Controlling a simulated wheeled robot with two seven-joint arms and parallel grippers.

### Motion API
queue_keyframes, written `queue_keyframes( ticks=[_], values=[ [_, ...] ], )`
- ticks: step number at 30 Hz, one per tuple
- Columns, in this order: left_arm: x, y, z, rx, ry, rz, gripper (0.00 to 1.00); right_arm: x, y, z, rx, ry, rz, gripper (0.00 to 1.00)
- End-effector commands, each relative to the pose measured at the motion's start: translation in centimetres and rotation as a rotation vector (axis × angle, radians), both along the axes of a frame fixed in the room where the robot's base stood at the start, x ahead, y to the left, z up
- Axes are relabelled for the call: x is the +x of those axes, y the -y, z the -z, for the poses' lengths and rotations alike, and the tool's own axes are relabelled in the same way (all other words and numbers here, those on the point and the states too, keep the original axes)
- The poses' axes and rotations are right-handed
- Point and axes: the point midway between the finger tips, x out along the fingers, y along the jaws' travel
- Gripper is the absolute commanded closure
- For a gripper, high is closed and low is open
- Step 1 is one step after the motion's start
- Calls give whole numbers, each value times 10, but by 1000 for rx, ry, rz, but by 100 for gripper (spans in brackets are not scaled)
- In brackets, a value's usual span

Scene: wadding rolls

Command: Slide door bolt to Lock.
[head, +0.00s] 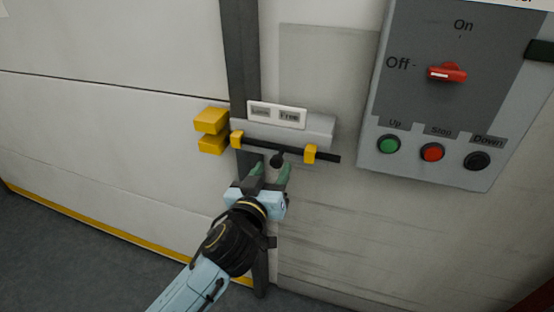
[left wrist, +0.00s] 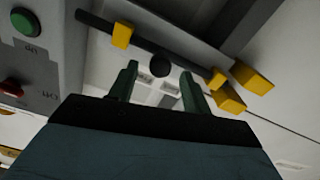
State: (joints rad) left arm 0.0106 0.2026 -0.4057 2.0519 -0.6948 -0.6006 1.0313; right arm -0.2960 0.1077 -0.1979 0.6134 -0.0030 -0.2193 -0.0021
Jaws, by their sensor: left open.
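The door bolt is a black rod (head: 325,156) running through two yellow guides (head: 309,153) on a grey plate. A round black knob (head: 276,160) hangs from it. The rod's right end sticks out well past the right guide; its left end is near the left guide, with no rod seen between the yellow catch blocks (head: 211,120) on the left. A white sign (head: 277,114) above reads Lock at left, Free at right. My left gripper (head: 271,169) is open just below, its green fingertips either side of the knob (left wrist: 160,65). My right gripper is not in view.
A grey control box (head: 445,100) with a red switch (head: 447,72) and green, red and black buttons stands to the right. A dark vertical post (head: 240,60) is behind the bolt. The wall below the bolt is clear.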

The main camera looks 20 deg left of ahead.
Motion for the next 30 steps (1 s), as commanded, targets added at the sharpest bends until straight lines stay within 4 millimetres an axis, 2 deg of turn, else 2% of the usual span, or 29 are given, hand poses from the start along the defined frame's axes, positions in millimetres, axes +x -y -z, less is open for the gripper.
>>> queue_keyframes(
  ticks=[3, 9, 20, 30],
  values=[
    [20, 0, -1, 2, 2, 0, 52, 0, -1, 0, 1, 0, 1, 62],
    [39, 2, 0, 1, -1, 1, 52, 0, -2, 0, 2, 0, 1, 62],
    [43, 2, 1, 0, -1, 1, 52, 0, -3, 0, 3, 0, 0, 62],
    [43, 2, 1, 0, -1, 1, 95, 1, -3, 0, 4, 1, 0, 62]
  ],
)
